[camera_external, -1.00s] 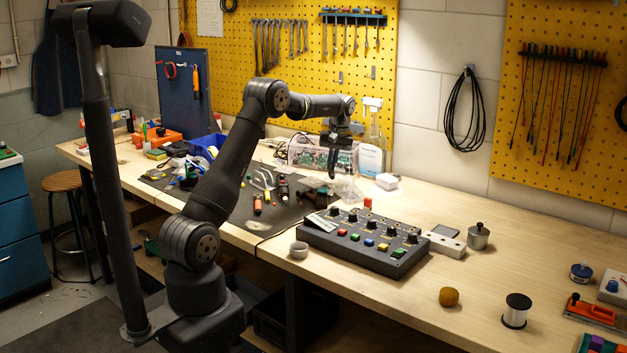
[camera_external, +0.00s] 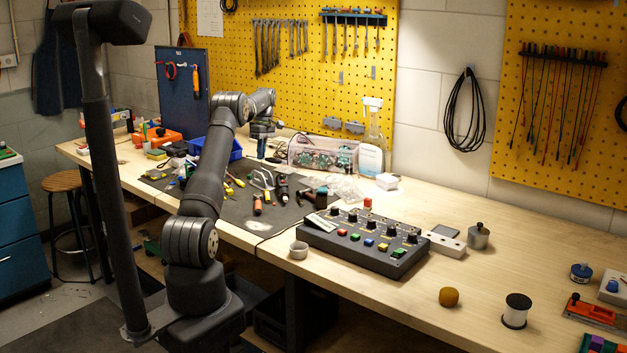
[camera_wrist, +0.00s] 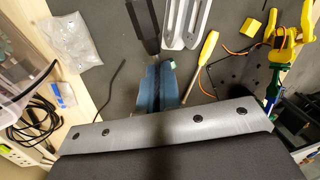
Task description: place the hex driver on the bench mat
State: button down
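A driver with a yellow handle (camera_wrist: 208,47) and a thin shaft lies on the dark bench mat (camera_wrist: 110,22), right of my gripper in the wrist view. I cannot tell for certain that it is the hex driver. In the external view the mat (camera_external: 275,219) carries several tools. My gripper (camera_external: 262,157) points down over the back left of the bench. In the wrist view its bluish fingers (camera_wrist: 157,68) are side by side with no clear gap, and nothing shows held between them. A black tool end and a small green piece show close to the fingertips.
A grey U-shaped part (camera_wrist: 186,22) and a yellow assembly (camera_wrist: 288,42) lie near my gripper. A clear bin (camera_external: 312,153) and a spray bottle (camera_external: 372,140) stand at the back. A black control box (camera_external: 362,243) sits right of the mat. A blue bin (camera_external: 222,150) is at the left.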

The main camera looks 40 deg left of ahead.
jog(key=a+f, duration=0.2)
jog(key=a, duration=0.1)
jog(key=a+f, duration=0.1)
jog(key=shift+s+a, duration=0.1)
jog(key=shift+a, duration=0.3)
jog(key=shift+w+x, duration=0.2)
jog(key=shift+x, duration=0.75)
jog(key=shift+w+x, duration=0.2)
jog(key=shift+x, duration=0.75)
jog(key=shift+a+f, duration=0.1)
jog(key=shift+f, duration=0.05)
jog(key=c, duration=1.6)
grip_release()
jog(key=shift+f, duration=0.1)
jog(key=shift+c, duration=0.2)
jog(key=v, duration=0.7)
jog(key=shift+r, duration=0.45)
